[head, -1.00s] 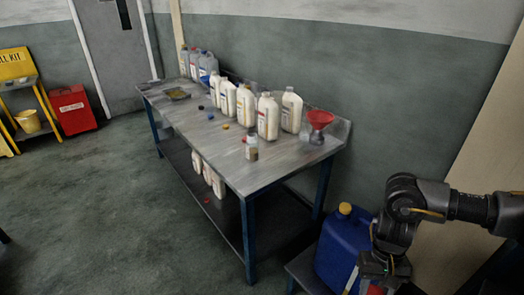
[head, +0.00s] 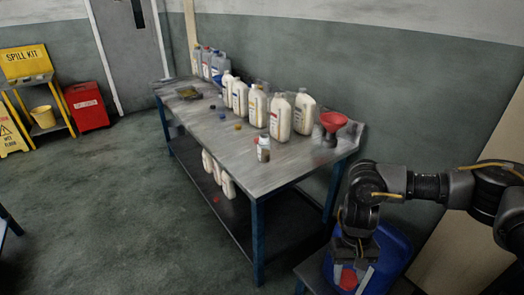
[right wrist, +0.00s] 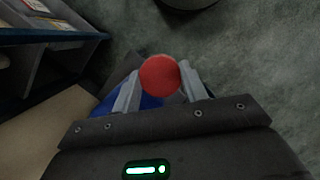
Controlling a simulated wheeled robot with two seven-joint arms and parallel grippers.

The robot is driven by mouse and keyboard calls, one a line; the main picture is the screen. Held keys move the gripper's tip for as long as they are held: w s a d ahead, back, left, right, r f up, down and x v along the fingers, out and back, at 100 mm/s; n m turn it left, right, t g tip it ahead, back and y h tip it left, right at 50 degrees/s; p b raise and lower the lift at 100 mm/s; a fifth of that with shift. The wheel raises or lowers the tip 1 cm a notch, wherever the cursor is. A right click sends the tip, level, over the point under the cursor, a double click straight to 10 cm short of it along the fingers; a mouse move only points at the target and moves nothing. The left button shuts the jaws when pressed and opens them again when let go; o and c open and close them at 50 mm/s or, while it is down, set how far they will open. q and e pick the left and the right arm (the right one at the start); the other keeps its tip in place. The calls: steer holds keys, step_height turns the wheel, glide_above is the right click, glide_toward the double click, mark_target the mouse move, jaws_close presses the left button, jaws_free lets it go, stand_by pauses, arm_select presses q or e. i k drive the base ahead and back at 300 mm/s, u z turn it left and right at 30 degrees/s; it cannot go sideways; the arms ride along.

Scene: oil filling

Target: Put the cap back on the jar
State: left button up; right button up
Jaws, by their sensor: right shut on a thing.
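My right gripper (head: 350,281) is shut on a round red cap (head: 348,279), low at the right of the head view. In the right wrist view the red cap (right wrist: 160,78) sits between the two fingertips. The gripper is in front of a blue canister (head: 393,252), which it partly hides; I cannot tell whether they touch. A small jar (head: 263,149) with a pale upper part and dark lower part stands upright near the table's front edge, well left of the gripper. I cannot tell whether its mouth is open. My left gripper is not in view.
A metal table (head: 240,185) carries a row of white jugs (head: 281,117), a red funnel (head: 333,121), and several small loose caps (head: 238,127). The floor left of the table is clear.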

mark_target(264, 145)
steer(key=i, duration=0.95)
